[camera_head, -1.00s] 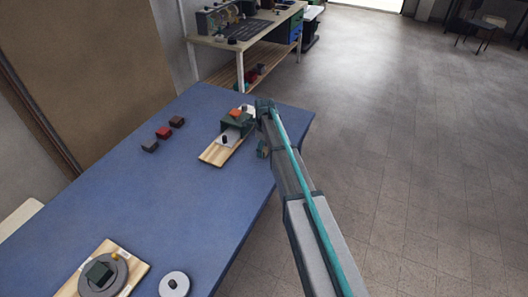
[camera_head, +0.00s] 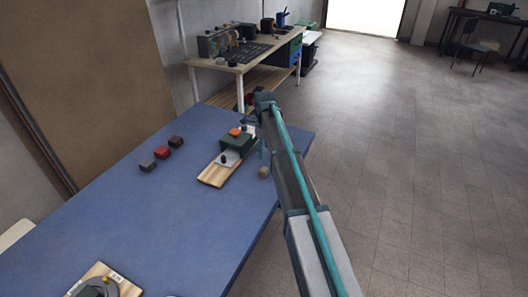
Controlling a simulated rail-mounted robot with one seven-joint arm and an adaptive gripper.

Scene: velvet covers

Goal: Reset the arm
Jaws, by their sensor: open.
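My arm reaches in from the lower right over the far right part of the blue table (camera_head: 150,225). My gripper (camera_head: 259,149) hangs below the arm's far end, small and partly hidden by the arm. It is open, with nothing seen between its fingers. It is just right of a wooden board (camera_head: 212,180) that carries a dark green block-like fixture (camera_head: 235,143) with an orange piece (camera_head: 235,132) on top. A small tan block (camera_head: 263,172) sits on the table below the gripper, apart from it.
Grey (camera_head: 147,165), red (camera_head: 162,153) and brown (camera_head: 176,142) blocks stand in a row left of the board. Another board (camera_head: 118,275) with a round fixture is at the near edge. A workbench (camera_head: 225,62) stands behind. Open floor (camera_head: 400,180) lies right.

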